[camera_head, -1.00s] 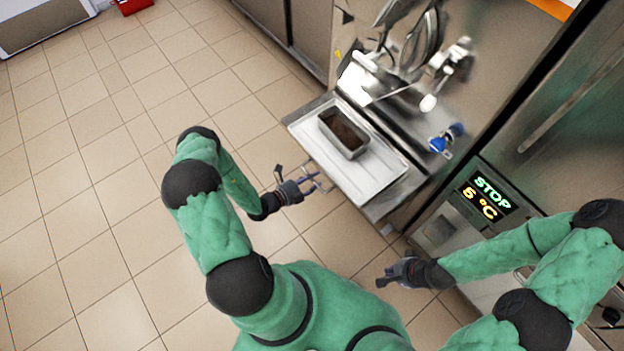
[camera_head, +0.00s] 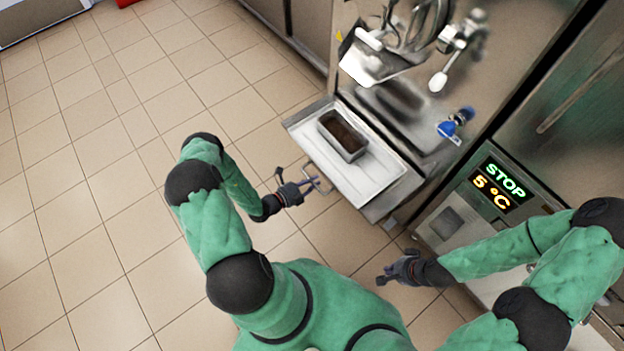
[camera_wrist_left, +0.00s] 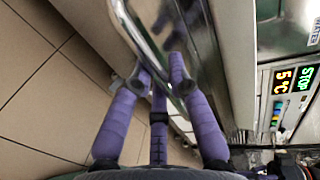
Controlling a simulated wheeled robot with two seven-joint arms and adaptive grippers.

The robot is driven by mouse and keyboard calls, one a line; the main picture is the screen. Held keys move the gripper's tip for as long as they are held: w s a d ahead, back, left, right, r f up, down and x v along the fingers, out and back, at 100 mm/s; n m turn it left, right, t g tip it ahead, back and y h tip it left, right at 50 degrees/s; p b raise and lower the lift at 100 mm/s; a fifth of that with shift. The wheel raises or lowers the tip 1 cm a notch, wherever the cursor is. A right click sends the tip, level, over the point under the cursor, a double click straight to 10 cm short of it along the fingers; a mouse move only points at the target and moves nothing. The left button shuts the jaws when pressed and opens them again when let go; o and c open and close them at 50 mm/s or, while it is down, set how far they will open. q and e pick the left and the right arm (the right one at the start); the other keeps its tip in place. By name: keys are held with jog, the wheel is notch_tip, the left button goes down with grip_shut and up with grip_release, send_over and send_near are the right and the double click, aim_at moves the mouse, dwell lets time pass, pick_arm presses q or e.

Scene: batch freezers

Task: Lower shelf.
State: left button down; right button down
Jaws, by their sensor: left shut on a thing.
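The shelf (camera_head: 385,187) is a pale tray-like plate with a metal rim, standing out from the front of the steel machine. A dark rectangular tin (camera_head: 350,152) with brown contents stands upright on it. A thin metal loop handle sticks out from the shelf's left edge. My left gripper (camera_head: 313,183) is at this handle, and the left wrist view shows its purple fingers (camera_wrist_left: 158,85) closed around a shiny metal bar (camera_wrist_left: 150,40). The exact grip is partly hidden. My right gripper (camera_head: 384,276) is below the shelf's front corner, apart from it; its fingers are too small to judge.
The steel machine has a spout and levers (camera_head: 380,60) above the shelf and a blue-handled tap (camera_head: 455,123) to its right. A display (camera_head: 499,186) reads STOP and 5 °C. The tiled floor (camera_head: 90,200) at left is clear.

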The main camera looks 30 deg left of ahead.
pick_arm(q)
notch_tip(320, 180, down, 3)
jog(key=shift+s+r+b, duration=0.1)
jog(key=shift+b, duration=0.6)
jog(key=c, duration=1.2)
grip_release()
jog(key=v, duration=1.2)
